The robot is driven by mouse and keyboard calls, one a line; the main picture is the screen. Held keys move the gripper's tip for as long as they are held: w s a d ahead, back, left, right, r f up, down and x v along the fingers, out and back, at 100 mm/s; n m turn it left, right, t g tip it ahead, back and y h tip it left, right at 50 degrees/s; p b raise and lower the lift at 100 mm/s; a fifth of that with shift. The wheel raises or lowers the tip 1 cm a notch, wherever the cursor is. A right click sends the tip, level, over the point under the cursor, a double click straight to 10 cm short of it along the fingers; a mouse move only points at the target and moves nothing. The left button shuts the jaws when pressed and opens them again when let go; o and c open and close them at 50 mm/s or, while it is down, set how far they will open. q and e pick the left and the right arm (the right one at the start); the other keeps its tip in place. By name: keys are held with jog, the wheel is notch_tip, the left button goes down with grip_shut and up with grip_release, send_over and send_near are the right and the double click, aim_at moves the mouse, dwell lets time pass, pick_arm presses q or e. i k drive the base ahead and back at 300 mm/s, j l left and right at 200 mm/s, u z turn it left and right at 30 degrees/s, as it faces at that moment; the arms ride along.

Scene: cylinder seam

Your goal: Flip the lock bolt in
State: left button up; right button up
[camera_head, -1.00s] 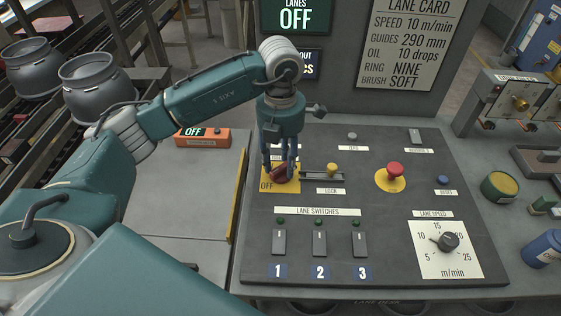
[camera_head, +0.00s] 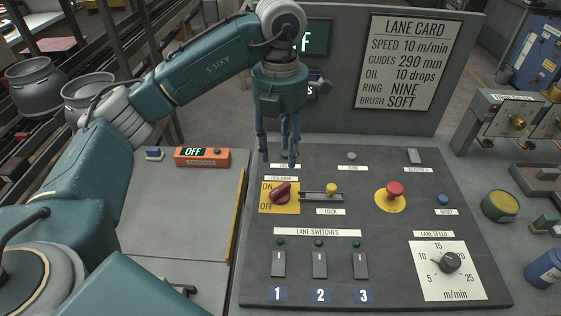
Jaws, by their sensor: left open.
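The lock bolt (camera_head: 331,190) has a yellow knob and sits at the right part of its slotted track (camera_head: 317,197), above the LOCK label. Left of it is the red isolator knob (camera_head: 281,194) on a yellow ON/OFF plate (camera_head: 267,208); the knob is turned slantwise. My left gripper (camera_head: 279,161) points down and hangs above the panel, behind the isolator and the bolt in the picture. Its fingers are apart, with nothing between them. My right gripper is not in view.
On the panel (camera_head: 395,285) stand a red mushroom button (camera_head: 395,189) right of the bolt, three lane switches (camera_head: 320,264) in front and a lane speed dial (camera_head: 449,262). An orange box (camera_head: 202,157) showing OFF lies left. A lane card (camera_head: 408,60) stands behind.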

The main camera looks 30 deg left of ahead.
aim_at(331, 188)
jog(key=k+l, duration=0.5)
jog(key=k, duration=0.15)
jog(key=k+l, duration=0.5)
jog(key=k, duration=0.2)
